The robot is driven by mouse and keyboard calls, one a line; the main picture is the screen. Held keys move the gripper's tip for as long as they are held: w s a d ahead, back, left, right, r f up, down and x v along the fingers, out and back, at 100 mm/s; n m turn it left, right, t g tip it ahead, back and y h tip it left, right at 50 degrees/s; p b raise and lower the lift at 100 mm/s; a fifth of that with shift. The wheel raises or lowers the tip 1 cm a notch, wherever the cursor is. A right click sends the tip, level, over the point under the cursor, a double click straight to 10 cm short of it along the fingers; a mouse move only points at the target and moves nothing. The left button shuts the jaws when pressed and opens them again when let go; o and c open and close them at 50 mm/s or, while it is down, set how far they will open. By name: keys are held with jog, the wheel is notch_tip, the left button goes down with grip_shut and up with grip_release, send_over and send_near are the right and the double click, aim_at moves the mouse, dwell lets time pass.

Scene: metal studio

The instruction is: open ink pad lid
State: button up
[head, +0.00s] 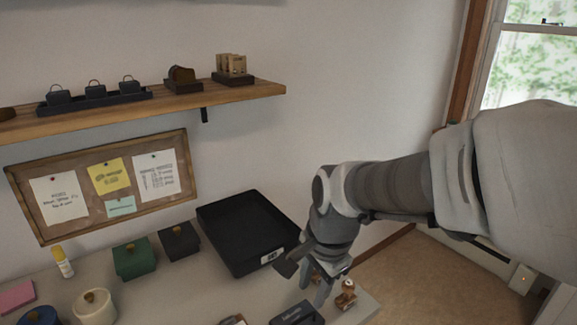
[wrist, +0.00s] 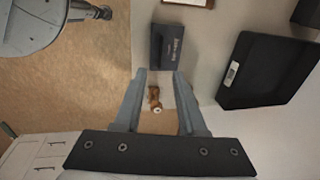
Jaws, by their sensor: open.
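The dark ink pad (head: 297,314) is a small box with pale lettering, near the front edge of the desk and cut by the bottom of the head view. In the wrist view the ink pad (wrist: 164,50) lies just past my fingertips, and its lid looks closed. My gripper (head: 318,290) is above the desk's right end, close to the pad. In the wrist view my gripper (wrist: 160,73) has its fingers apart with nothing held between them. I cannot tell the exact height gap to the pad.
A small brown and brass stamp (head: 346,296) stands right of the pad, showing between my fingers in the wrist view (wrist: 154,98). A black tray (head: 240,261) is behind. Green (head: 134,257) and dark (head: 179,240) boxes stand left. Floor (head: 440,275) lies beyond the desk's right edge.

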aim_at(303, 318)
jog(key=f+b, duration=0.1)
jog(key=f, duration=0.2)
jog(key=w+f, duration=0.1)
jog(key=f, duration=0.2)
jog(key=a+f+b, duration=0.1)
jog(key=f, duration=0.2)
jog(key=shift+w+b, duration=0.25)
jog(key=shift+b, duration=0.1)
grip_shut()
dwell(0.8)
